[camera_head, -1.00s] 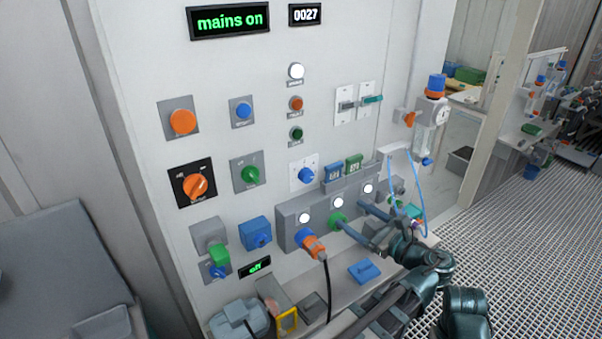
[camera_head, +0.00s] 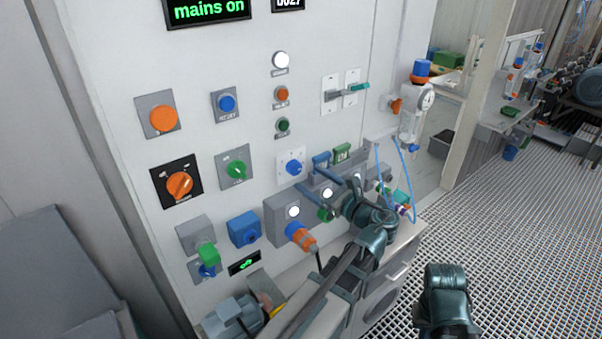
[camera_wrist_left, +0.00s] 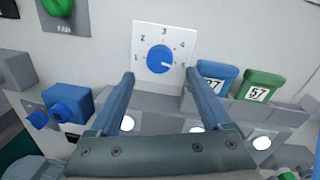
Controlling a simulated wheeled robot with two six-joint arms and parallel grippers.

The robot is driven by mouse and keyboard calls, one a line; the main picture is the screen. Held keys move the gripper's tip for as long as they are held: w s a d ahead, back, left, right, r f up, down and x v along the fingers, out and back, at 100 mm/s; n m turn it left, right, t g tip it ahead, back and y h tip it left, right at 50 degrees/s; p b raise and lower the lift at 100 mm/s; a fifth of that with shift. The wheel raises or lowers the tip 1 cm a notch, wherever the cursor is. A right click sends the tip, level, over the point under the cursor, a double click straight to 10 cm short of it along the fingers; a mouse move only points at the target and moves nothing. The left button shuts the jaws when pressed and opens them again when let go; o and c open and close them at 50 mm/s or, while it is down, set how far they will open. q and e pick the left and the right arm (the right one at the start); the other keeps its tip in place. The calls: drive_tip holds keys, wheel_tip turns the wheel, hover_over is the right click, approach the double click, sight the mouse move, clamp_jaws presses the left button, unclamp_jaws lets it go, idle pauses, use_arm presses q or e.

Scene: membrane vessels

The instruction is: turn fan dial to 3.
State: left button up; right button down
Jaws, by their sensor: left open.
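The fan dial (camera_head: 293,168) is a blue round knob on a white square plate marked 1 to 5. It also shows in the left wrist view (camera_wrist_left: 160,59), where its pale pointer mark seems turned to the lower right, near the 5. My left gripper (camera_head: 312,178) is open in front of the panel, just below the dial. In the left wrist view its two blue fingers (camera_wrist_left: 158,76) point at the dial, one tip low on each side, with nothing between them. I cannot tell how far the tips are from the plate.
A green knob (camera_head: 237,170) labelled FAN is left of the dial. A blue tag (camera_wrist_left: 215,80) and a green tag (camera_wrist_left: 260,86) stand close on its right. A grey socket box (camera_head: 278,222) with an orange plug (camera_head: 300,236) juts out below.

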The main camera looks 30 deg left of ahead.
sight(297, 170)
use_arm(q)
drive_tip(key=shift+x, duration=2.4)
drive_tip(key=shift+c, duration=0.3)
clamp_jaws()
